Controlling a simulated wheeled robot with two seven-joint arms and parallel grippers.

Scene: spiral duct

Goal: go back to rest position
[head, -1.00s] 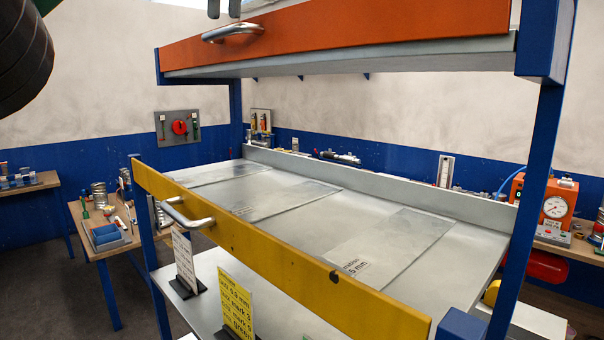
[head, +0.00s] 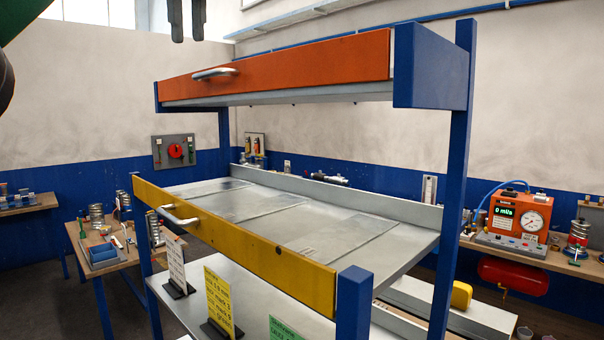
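My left gripper (head: 187,20) shows at the top of the head view, above the orange drawer. Its two dark fingers point down with a gap between them and nothing in the gap. Part of my arm shows at the top left corner. My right gripper is out of view. The rack's orange drawer (head: 290,68) is shut, with a metal handle (head: 213,73). The yellow-fronted drawer (head: 240,235) below it has a handle (head: 177,216) and holds several flat metal sheets (head: 335,232).
A lower shelf carries a white sign (head: 176,265), a yellow sign (head: 218,303) and a green sign (head: 284,329). A blue rack post (head: 455,180) stands at right. Side benches hold tools (head: 102,245) and an orange gauge box (head: 519,220). Floor at lower left is clear.

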